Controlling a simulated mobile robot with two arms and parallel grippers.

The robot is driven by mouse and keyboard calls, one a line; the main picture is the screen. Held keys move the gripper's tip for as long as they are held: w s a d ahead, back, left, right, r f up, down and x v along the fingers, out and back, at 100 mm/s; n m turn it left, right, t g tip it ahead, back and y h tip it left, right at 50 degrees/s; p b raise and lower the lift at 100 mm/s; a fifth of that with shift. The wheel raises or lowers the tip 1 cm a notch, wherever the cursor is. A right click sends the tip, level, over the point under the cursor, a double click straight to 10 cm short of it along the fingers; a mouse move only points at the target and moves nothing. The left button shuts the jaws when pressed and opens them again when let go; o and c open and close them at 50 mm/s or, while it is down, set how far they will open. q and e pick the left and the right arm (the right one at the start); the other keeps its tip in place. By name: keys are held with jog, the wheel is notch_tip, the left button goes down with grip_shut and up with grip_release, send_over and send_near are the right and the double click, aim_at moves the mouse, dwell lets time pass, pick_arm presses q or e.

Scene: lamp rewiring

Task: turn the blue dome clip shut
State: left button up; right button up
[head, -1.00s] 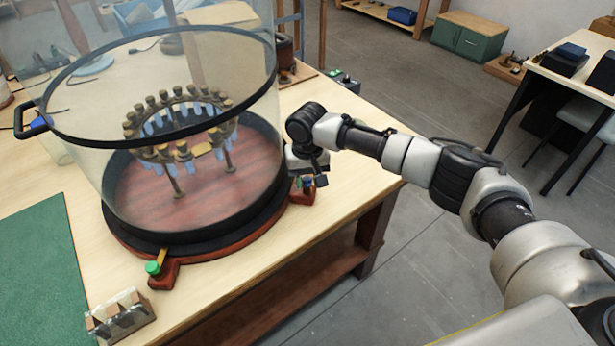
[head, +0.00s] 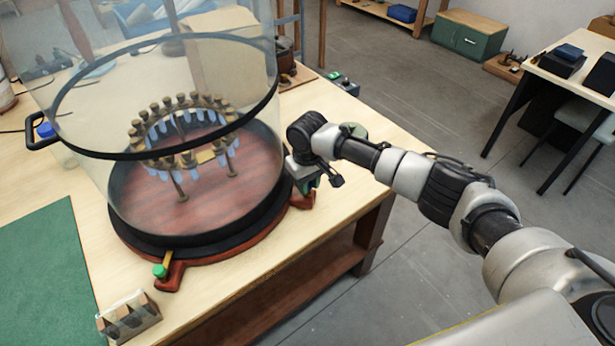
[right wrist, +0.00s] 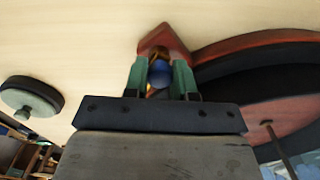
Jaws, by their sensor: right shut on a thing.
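The glass dome (head: 95,185) with a black band stands on a round dark red base (head: 215,250) on the table. The blue dome clip (right wrist: 160,75) is at a red lug (right wrist: 165,40) on the base's edge, in the right wrist view. My right gripper (right wrist: 160,78) has its green fingers on both sides of the blue clip and is shut on it. In the head view the right gripper (head: 308,185) is at the base's right side and hides the clip. A green clip (head: 159,271) sits at the front of the base. My left gripper is not in view.
Inside the dome is a ring of brass-capped bulbs (head: 185,130). A green mat (head: 45,270) and a small block holder (head: 128,316) lie at the front left. A round dark-rimmed thing (right wrist: 32,98) stands near the gripper. The table's right edge is close to my right arm.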

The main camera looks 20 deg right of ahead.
jog(key=n+p, duration=0.1)
jog(key=n, duration=0.2)
jog(key=shift+r, duration=0.15)
jog(key=n+p, duration=0.1)
jog(key=n, duration=0.2)
jog(key=shift+n, duration=0.3)
jog(key=n, duration=0.3)
jog(key=shift+p, duration=0.35)
jog(key=shift+w+n, duration=0.15)
jog(key=shift+n, duration=1.65)
jog(key=o, duration=0.9)
notch_tip(320, 180, up, 11)
jog(key=shift+f+b, duration=0.2)
jog(key=shift+b, duration=0.6)
